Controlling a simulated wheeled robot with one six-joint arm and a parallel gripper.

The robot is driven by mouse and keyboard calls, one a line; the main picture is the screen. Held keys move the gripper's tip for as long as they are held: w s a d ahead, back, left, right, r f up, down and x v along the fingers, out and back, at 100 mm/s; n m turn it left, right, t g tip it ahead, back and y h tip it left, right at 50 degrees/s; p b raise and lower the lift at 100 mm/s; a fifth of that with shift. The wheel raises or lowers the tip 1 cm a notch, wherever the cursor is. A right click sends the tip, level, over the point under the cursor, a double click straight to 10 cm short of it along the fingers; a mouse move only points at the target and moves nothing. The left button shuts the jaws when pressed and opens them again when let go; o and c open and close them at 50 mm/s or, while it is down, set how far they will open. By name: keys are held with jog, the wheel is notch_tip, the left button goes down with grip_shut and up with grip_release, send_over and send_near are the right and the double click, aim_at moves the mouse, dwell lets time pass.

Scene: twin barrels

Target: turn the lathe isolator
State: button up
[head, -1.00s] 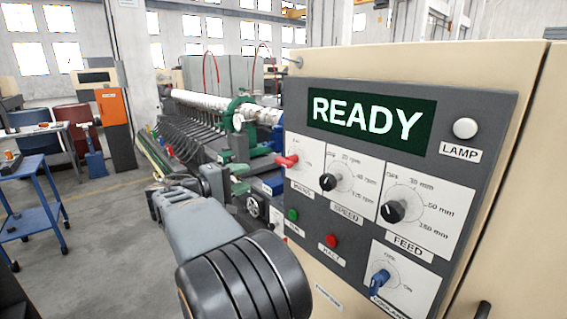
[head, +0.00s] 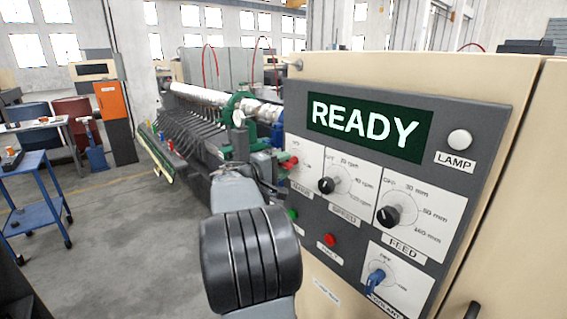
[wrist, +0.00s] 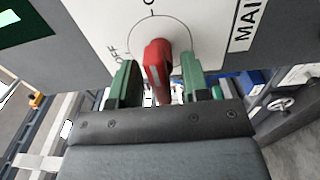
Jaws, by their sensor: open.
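The lathe isolator is a red handle (wrist: 158,62) on a white dial plate with a ring. In the wrist view "OFF" shows at the lower left of the ring, and a label starting "MAI" is at the right. In the head view the red handle (head: 290,163) is at the panel's left edge, partly covered by my arm. My gripper (wrist: 157,76) is open, with one green finger on each side of the handle. Gaps show between fingers and handle, the left one narrower. Whether either finger touches it further in is hidden.
The panel also carries a READY screen (head: 364,130), a speed knob (head: 327,185), a feed knob (head: 389,215), a blue coolant switch (head: 375,280) and green and red buttons (head: 330,240). The lathe bed lies behind. Open floor (head: 110,240) is at the left.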

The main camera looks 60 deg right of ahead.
dwell(0.3)
jog(key=c, duration=0.7)
jog(key=n, duration=0.4)
jog(key=n+p, duration=0.1)
jog(key=n, duration=0.3)
jog(key=shift+r+n, duration=0.1)
jog(key=shift+n, duration=0.2)
jog(key=n+p, duration=0.3)
jog(key=n, duration=0.2)
jog(key=shift+d, duration=0.1)
jog(key=shift+n+p, duration=1.6)
jog(key=shift+n, duration=0.4)
jog(key=shift+f+n, duration=0.2)
jog(key=shift+n, duration=0.1)
